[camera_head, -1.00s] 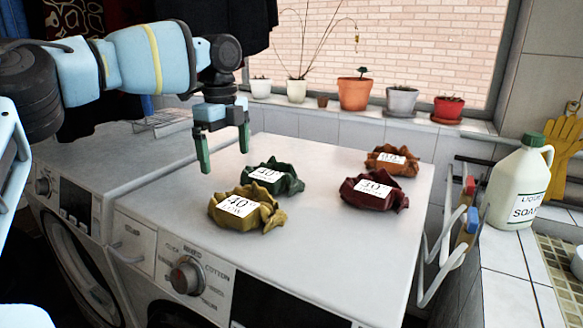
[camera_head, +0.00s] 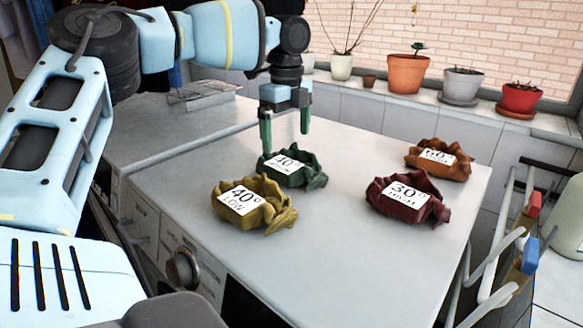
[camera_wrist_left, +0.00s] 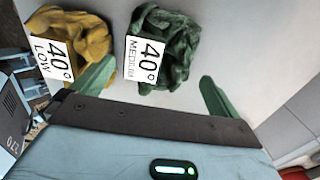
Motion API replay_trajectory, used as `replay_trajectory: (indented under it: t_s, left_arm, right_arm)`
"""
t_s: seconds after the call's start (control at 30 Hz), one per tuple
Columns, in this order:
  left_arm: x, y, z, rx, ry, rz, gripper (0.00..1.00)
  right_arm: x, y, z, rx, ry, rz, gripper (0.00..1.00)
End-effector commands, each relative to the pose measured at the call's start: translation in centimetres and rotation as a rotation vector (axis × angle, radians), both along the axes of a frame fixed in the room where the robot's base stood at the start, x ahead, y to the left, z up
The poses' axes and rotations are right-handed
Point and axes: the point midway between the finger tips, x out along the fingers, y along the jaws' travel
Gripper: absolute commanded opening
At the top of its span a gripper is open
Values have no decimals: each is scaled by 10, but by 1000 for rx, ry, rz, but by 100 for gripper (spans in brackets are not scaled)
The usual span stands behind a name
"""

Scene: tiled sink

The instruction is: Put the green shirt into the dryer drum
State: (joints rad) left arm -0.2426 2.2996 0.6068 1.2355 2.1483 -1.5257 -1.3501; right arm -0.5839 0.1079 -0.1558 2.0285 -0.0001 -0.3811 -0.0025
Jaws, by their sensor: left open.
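The green shirt (camera_head: 294,168) lies crumpled on top of the right-hand machine, with a white label on it. In the left wrist view the green shirt (camera_wrist_left: 167,47) shows a label reading 40° MEDIUM. My left gripper (camera_head: 285,145) is open and empty, with its green fingers pointing down just above and behind the shirt. In the left wrist view its fingertips (camera_wrist_left: 156,85) are spread to either side of the shirt's near edge. The dryer drum is not visible in the current views. My right gripper is not in view.
A yellow shirt (camera_head: 254,204) lies close to the green one, front left. A maroon shirt (camera_head: 408,198) and an orange shirt (camera_head: 438,159) lie to the right. Potted plants (camera_head: 408,73) line the windowsill. A wire rack (camera_head: 203,92) sits at the back left.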

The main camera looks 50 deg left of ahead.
Motion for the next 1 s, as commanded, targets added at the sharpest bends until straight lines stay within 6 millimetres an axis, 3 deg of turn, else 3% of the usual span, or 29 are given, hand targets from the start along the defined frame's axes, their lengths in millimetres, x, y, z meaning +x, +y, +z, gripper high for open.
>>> replay_trajectory:
  t_s: [0.17,0.5,0.8,1.0]
  left_arm:
    - [0,-1,-5,0,1,-1,100]
    - [2,-8,-48,0,2,0,100]
    - [2,-8,-52,-1,-1,0,100]
    - [2,-8,-52,-1,0,0,75]
  right_arm:
    - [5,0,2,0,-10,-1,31]
    - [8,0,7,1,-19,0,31]
    - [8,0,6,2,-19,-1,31]
    - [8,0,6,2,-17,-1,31]
